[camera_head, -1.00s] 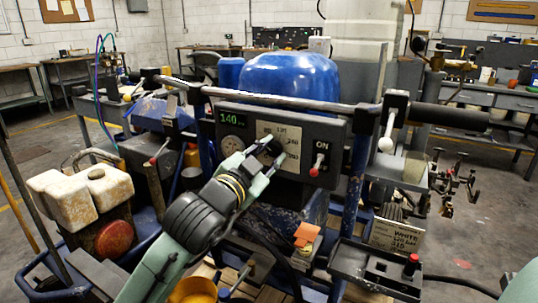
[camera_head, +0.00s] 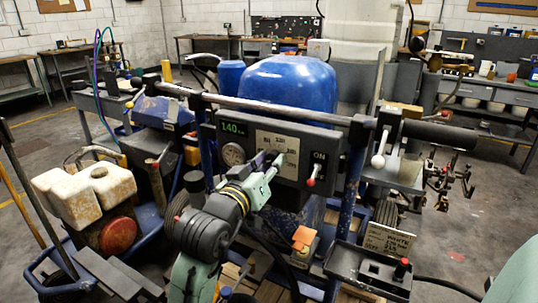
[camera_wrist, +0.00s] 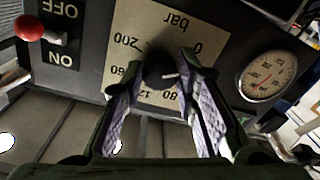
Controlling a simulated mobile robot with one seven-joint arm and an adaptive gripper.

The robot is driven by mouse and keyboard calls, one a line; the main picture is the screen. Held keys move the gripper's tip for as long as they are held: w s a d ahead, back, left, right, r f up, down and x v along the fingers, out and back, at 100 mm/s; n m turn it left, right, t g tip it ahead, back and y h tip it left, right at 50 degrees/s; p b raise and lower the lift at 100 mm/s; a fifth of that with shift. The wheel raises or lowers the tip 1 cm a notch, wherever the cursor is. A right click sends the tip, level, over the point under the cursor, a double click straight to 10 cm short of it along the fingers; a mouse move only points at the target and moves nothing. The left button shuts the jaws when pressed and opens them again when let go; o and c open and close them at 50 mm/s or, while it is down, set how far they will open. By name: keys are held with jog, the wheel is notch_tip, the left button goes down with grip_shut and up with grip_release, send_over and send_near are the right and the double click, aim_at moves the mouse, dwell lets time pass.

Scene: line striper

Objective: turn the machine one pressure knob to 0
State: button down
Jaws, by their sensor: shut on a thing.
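The pressure knob (camera_wrist: 159,70) is a round black knob with a pale pointer mark, on a cream dial plate marked "bar" (camera_wrist: 150,22) in the wrist view. The picture there is upside down. The pointer mark is toward picture right; the right finger hides part of the scale. My gripper (camera_wrist: 158,78) is shut on the knob, one finger on each side. In the head view my gripper (camera_head: 268,163) is at the middle of the dark control panel (camera_head: 325,144) and hides the knob. The green display (camera_head: 232,128) reads about 140.
A red-tipped ON/OFF switch (camera_head: 311,182) is right of the dial; it also shows in the wrist view (camera_wrist: 29,28). A round gauge (camera_wrist: 267,76) is on the dial's other side. A handlebar (camera_head: 290,108) crosses above the panel. A blue tank (camera_head: 288,80) stands behind.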

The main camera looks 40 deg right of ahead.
jog(key=shift+n+p, duration=0.9)
jog(key=shift+n, duration=0.7)
jog(key=c, duration=1.2)
grip_release()
jog(key=shift+c, duration=0.2)
jog(key=v, duration=0.7)
jog(key=shift+a, duration=0.15)
jog(key=shift+s, duration=0.15)
